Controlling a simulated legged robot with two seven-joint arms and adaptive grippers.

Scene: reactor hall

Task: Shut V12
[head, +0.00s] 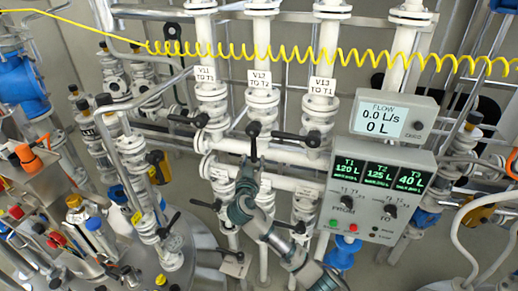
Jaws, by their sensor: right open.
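The middle label (259,79) of the upper row reads as V12 to T1. Below it is the white V12 valve (263,104) with a black lever (253,132), which points down along the pipe. My right gripper (250,168) is open, just below the lever, with its fingertips close to the lever's lower end. I cannot tell whether they touch. The arm comes up from the lower right and hides part of the lower pipes. My left gripper is not in view.
V11's lever (186,134) and V13's lever (292,137) point sideways, to the left, on either side. A control panel (384,230) reads T1 120 L, T2 125 L, T3 40 L. The flow display (390,118) reads 0.0 L/s. A yellow coiled cable (330,56) crosses above.

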